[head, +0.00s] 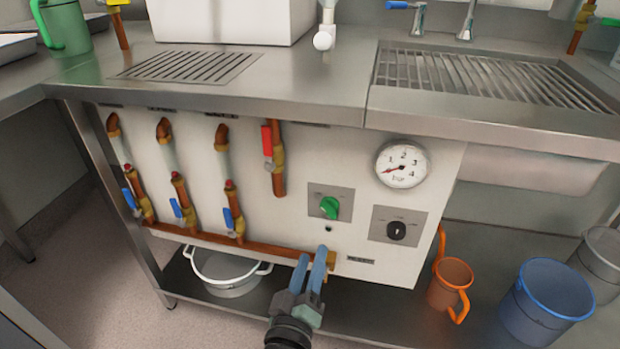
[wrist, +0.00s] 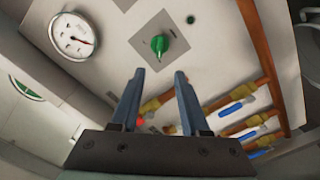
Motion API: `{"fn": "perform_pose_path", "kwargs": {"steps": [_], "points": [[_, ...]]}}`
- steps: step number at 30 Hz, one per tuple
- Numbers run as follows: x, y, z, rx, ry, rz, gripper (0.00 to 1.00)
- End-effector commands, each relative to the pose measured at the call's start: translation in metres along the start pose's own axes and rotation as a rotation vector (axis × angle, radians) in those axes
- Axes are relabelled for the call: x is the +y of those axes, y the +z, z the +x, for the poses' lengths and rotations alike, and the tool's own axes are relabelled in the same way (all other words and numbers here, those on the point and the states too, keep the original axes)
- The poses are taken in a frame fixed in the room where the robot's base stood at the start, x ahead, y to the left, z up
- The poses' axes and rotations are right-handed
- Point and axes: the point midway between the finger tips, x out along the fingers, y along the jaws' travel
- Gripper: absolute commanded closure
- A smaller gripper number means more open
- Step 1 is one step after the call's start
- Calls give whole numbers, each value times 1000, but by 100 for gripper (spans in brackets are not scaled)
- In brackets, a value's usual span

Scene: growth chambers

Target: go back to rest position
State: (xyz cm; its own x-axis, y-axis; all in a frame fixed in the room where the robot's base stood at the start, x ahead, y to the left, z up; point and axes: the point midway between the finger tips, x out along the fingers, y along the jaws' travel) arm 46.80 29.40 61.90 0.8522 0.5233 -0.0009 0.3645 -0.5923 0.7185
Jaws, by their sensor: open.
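My gripper (head: 314,268) is in front of the lower part of a white valve panel (head: 290,170) under the steel bench. In the wrist view my gripper (wrist: 158,75) is open, with nothing between its two blue-grey fingers. The green knob (head: 330,207) on the panel is just above the fingertips in the head view. The green knob also shows in the wrist view (wrist: 159,44), beyond the fingertips and apart from them.
The panel carries a pressure gauge (head: 402,164), a black knob (head: 396,230), a red-handled valve (head: 268,141) and several blue-handled valves. On the lower shelf are a white pot (head: 229,275), an orange can (head: 450,284) and a blue bucket (head: 546,302). The bench edge (head: 220,105) overhangs the panel.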

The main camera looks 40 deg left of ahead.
Motion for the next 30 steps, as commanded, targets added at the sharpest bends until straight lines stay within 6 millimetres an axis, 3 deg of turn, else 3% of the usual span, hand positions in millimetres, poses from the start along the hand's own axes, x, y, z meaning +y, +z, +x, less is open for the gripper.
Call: {"fn": "perform_pose_path", "kwargs": {"steps": [23, 26, 29, 30], "points": [[6, -2, -4, 1, 11, 5, 54], [37, -7, 4, 2, 62, 34, 54], [95, -18, 15, 9, 158, 91, 54], [124, -24, 18, 16, 205, 120, 54]]}}
